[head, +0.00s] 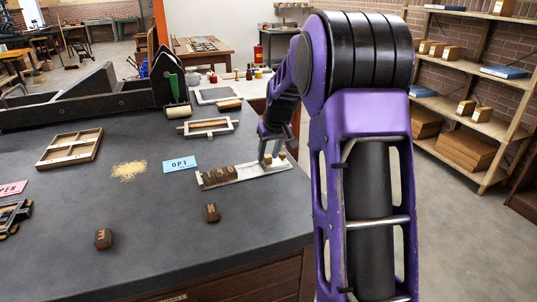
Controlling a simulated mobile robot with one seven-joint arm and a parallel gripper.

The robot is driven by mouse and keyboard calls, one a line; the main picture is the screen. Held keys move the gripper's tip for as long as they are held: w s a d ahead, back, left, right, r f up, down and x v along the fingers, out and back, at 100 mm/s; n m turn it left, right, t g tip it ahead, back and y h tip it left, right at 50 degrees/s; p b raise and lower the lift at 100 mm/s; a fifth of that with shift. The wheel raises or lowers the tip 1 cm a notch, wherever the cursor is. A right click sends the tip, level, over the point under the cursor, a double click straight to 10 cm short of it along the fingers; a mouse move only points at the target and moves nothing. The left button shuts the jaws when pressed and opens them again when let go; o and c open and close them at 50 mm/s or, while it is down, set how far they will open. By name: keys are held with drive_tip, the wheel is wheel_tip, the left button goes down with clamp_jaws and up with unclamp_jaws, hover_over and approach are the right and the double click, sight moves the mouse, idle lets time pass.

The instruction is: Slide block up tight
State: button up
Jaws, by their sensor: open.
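A pale metal holder (254,172) lies on the grey table, running from lower left to upper right. Several dark brown letter blocks (219,176) stand in a row in its left part. A small light wooden block (282,159) is at its right end, with bare holder between it and the row. My gripper (270,158) is open, pointing down at the holder's right part; its fingers are close to the light wood there. I cannot tell whether they touch it. One loose brown block (211,213) lies in front of the holder, another (103,239) farther left.
A blue OPT card (180,165) lies left of the holder. Behind it is a wooden frame (207,126). A divided wooden tray (70,148), a tan granular pile (129,171) and a pink card (12,188) are left. The table's front middle is mostly clear.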

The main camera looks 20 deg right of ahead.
clamp_jaws()
idle(1.4)
